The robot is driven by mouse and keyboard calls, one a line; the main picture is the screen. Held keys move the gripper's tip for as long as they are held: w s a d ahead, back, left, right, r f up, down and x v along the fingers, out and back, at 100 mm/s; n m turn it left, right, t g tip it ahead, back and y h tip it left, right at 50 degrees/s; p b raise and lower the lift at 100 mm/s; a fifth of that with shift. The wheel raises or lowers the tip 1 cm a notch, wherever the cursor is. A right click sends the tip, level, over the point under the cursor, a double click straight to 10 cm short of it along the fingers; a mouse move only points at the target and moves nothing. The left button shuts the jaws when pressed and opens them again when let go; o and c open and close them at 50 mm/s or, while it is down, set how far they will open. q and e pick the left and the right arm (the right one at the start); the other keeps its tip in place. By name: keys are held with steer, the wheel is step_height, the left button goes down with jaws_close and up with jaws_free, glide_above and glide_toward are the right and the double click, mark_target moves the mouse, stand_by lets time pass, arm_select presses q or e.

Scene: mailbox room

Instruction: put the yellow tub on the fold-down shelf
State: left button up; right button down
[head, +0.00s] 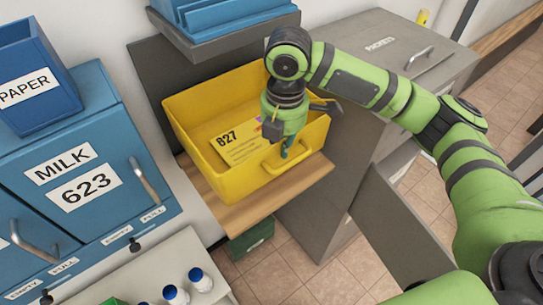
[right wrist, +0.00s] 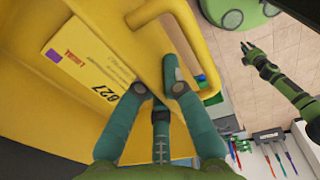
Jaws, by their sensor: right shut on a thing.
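The yellow tub (head: 195,125) sits over the wooden fold-down shelf (head: 245,208), with bare wood showing along its front and right. I cannot tell whether its bottom touches the wood everywhere. A yellow label reading 827 (head: 235,148) shows inside it. My right gripper (head: 285,150) is at the tub's front wall beside its loop handle. In the right wrist view, my fingers (right wrist: 160,90) are closed at the tub's wall (right wrist: 100,15), next to the handle (right wrist: 205,50). My left gripper (right wrist: 248,50) shows small there, away from the tub, with fingers apart.
Blue mailboxes marked MILK 623 (head: 95,190) stand left of the shelf. A grey PACKETS cabinet (head: 375,45) stands right, with an open door (head: 400,225) below. A blue tray on a ledge (head: 225,20) is above the tub.

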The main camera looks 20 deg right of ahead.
mark_target(280, 164)
steer(key=shift+f, duration=0.95)
step_height(280, 164, down, 4)
steer(key=shift+w+r+p, duration=0.1)
steer(key=shift+r+p, duration=0.05)
steer(key=shift+p, duration=0.2)
arm_select(q)
steer(key=shift+w+r, duration=0.15)
steer(key=shift+r, duration=0.3)
arm_select(e)
steer(key=shift+f, duration=0.2)
steer(key=c, duration=1.3)
jaws_free()
steer(key=shift+f, duration=0.15)
steer(key=shift+c, duration=0.2)
